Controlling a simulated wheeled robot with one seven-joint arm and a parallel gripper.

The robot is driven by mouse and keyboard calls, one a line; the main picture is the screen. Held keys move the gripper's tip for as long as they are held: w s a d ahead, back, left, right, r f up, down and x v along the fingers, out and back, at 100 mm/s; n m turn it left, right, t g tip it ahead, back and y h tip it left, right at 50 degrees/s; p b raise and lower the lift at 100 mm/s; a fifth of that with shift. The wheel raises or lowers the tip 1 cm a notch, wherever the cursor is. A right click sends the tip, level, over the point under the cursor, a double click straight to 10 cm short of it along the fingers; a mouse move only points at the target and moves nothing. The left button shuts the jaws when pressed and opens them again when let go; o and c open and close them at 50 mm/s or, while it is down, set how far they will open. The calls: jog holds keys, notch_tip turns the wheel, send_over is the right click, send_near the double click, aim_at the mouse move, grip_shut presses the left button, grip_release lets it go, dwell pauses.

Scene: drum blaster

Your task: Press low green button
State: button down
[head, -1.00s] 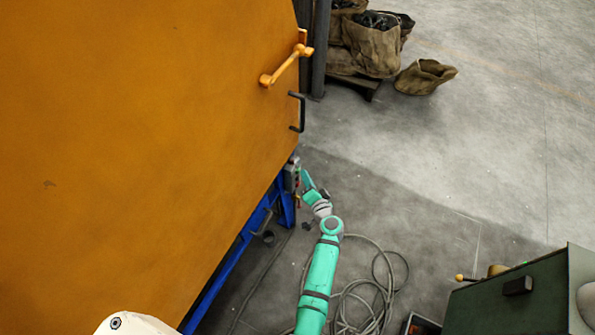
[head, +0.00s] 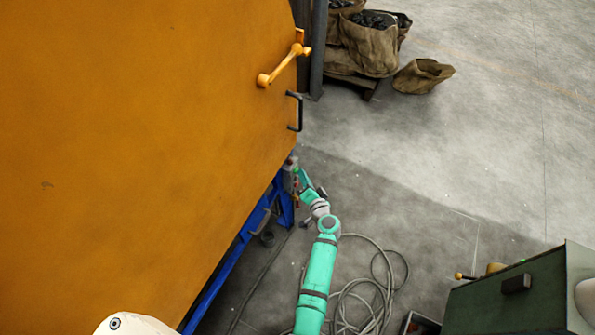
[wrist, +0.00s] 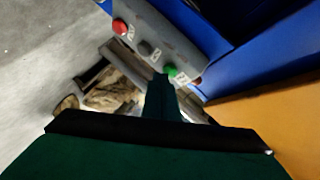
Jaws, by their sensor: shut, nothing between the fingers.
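The green button (wrist: 171,70) is a small round button on a grey control box (wrist: 185,42) in the wrist view. My gripper (wrist: 160,79) is shut, and its dark green fingers end right beside the green button, slightly overlapping its edge in the picture. I cannot tell whether they touch it. In the head view my gripper (head: 299,174) is at the control box (head: 290,162) beside the orange drum machine and covers part of the box. The green button cannot be made out there.
A red button (wrist: 119,27) and a dark button (wrist: 146,48) share the box, with another red spot at its edge. Blue frame parts (head: 284,203) and the orange cabinet (head: 150,130) stand left. Cables (head: 370,290) lie on the floor; a green machine (head: 510,300) is right.

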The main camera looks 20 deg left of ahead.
jog(key=shift+a, duration=0.2)
dwell(0.3)
jog(key=shift+d, duration=0.1)
jog(key=shift+s+d, duration=0.15)
jog(key=shift+d, duration=0.7)
jog(key=d, duration=0.4)
jog(key=shift+d, duration=0.25)
jog(key=shift+d, duration=0.1)
